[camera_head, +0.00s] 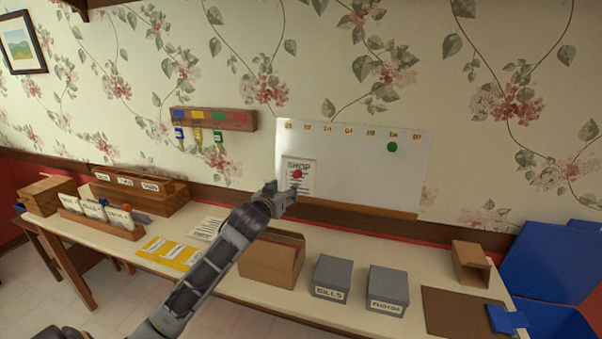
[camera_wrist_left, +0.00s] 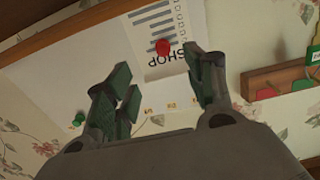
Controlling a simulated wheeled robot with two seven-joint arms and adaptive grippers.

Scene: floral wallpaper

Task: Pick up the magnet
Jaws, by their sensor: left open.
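A round red magnet (camera_head: 297,173) sits on the white SHOP list (camera_head: 304,188) on the whiteboard (camera_head: 350,175). A green magnet (camera_head: 392,147) is on the board's upper right. My left gripper (camera_head: 286,192) is at the board's lower left, in front of the list and just below the red magnet in the picture. In the left wrist view the gripper (camera_wrist_left: 160,75) is open and empty. The red magnet (camera_wrist_left: 162,47) shows beyond the fingers, roughly between them, with a gap. The green magnet (camera_wrist_left: 79,118) is near the left finger. My right gripper is out of view.
A key rack (camera_head: 213,119) with colored tags hangs left of the board. On the desk below stand an open cardboard box (camera_head: 270,262), two grey boxes (camera_head: 331,276), a letter holder (camera_head: 103,216) and a yellow sheet (camera_head: 168,252). A blue bin (camera_head: 552,262) stands at right.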

